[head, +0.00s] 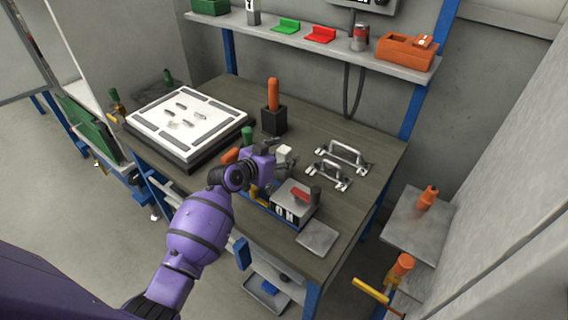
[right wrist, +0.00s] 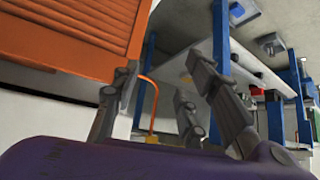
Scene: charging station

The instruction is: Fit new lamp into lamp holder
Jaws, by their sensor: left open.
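My left gripper (head: 280,160) reaches over the workbench (head: 345,213) from the left in the head view. It is open, beside a small whitish block (head: 285,150); I cannot tell whether they touch. No lamp or lamp holder can be told for certain. The gripper and wrist hide part of the bench. A grey box with a red lever (head: 300,195) stands just right of and nearer than the gripper. My right gripper (right wrist: 165,72) shows only in the right wrist view. Its fingers are spread with nothing between them.
A white panel (head: 188,118) on a dark base lies at the bench's left. An orange handle stands in a black block (head: 273,122) behind the gripper. Two metal handles (head: 335,165) are to the right. An orange louvered surface (right wrist: 75,30) is close to the right gripper.

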